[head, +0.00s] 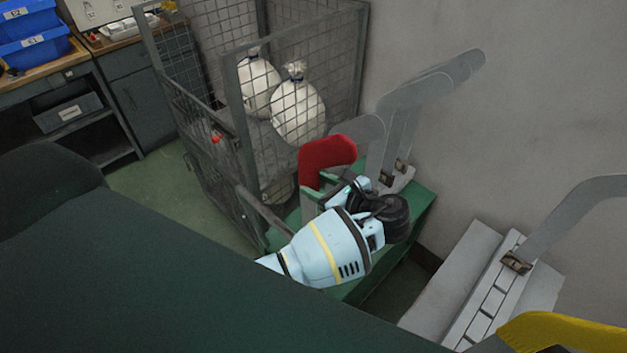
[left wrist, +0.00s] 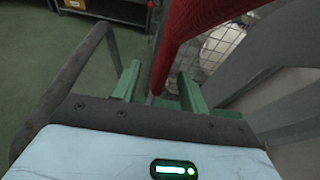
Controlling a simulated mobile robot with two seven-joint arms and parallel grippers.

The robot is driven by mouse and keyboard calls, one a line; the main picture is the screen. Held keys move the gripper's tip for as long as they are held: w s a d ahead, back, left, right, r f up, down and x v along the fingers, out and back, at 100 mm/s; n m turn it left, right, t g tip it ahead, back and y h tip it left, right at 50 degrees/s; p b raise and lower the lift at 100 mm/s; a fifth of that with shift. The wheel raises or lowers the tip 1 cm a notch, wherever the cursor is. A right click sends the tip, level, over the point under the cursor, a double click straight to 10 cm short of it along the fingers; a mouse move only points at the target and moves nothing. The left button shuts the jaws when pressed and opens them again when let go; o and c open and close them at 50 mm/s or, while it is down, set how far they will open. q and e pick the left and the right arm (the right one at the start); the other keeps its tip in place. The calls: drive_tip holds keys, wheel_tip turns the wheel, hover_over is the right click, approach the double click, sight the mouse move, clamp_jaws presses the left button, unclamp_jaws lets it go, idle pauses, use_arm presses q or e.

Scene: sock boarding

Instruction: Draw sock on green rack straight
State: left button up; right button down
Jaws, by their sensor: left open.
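A red sock (head: 326,157) is on an upright foot-shaped board on the green rack (head: 418,208), beside the wire cage. In the left wrist view the red sock (left wrist: 192,32) fills the upper middle, and its lower end narrows down between the fingers. My left gripper (head: 324,196) is at the sock's lower part, its two green fingers apart on either side of it in the left wrist view (left wrist: 158,86). I cannot tell if either finger touches the cloth. The sock's lower edge is partly hidden by the gripper. My right gripper is not in view.
Bare grey boards (head: 430,85) stand to the right of the red sock, close to my left wrist. A wire cage (head: 236,95) holds white sacks (head: 298,110). A grey slatted rack (head: 490,295) and a yellow piece (head: 560,333) are at lower right.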

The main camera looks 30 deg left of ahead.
use_arm(q)
drive_tip(key=s+d, duration=0.2)
drive_tip(key=d, duration=0.4)
idle(0.3)
drive_tip(key=shift+w+a, duration=0.45)
drive_tip(key=shift+a, duration=0.85)
drive_tip(key=shift+w+a, duration=0.4)
drive_tip(key=shift+a, duration=0.85)
drive_tip(key=shift+w+a, duration=0.45)
drive_tip(key=shift+a, duration=0.85)
drive_tip(key=shift+f, duration=0.1)
